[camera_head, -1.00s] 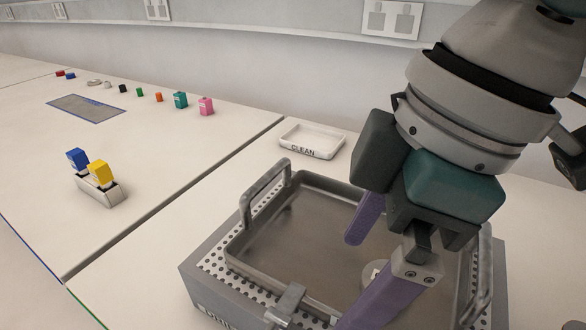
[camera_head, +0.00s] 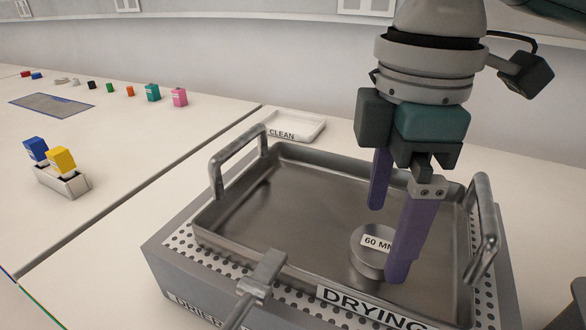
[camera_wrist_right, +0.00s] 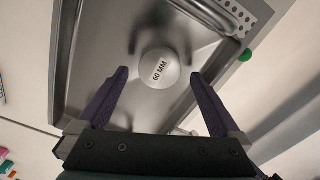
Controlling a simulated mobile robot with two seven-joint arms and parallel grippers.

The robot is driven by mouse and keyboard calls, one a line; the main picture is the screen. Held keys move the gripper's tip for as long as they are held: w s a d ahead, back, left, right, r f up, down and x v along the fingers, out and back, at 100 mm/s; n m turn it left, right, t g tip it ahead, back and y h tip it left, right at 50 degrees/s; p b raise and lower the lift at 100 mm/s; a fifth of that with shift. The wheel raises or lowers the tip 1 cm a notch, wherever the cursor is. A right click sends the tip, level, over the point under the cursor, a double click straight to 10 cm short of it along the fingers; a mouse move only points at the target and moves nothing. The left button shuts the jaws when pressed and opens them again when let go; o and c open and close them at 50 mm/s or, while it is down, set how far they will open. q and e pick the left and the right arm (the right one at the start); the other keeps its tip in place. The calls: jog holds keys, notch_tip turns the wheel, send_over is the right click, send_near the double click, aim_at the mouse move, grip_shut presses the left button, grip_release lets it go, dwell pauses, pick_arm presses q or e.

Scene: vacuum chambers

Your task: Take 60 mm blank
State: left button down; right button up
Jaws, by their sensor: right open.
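The 60 mm blank (camera_head: 366,258) is a round silver metal disc with a white "60 MM" label on top. It sits on the floor of the metal drying tray (camera_head: 265,207), right of the middle. My right gripper (camera_head: 388,245) is over the tray with its purple fingers pointing down and spread apart. One finger hides part of the blank in the head view. In the right wrist view the blank (camera_wrist_right: 159,68) shows ahead of and between the open fingertips, with nothing held. My left gripper is not in view.
The tray has raised walls, upright handles (camera_head: 212,180) and a front clamp (camera_head: 262,275). A white CLEAN tray (camera_head: 300,134) lies behind. On the left table are a holder (camera_head: 62,181) with blue and yellow pieces, a grey mat (camera_head: 52,104) and several small coloured blocks.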

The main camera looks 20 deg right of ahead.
notch_tip(320, 180, down, 2)
jog(key=shift+f, duration=0.25)
jog(key=c, duration=1.3)
jog(key=shift+r, duration=0.1)
jog(key=shift+c, duration=0.6)
jog(key=shift+r, duration=0.1)
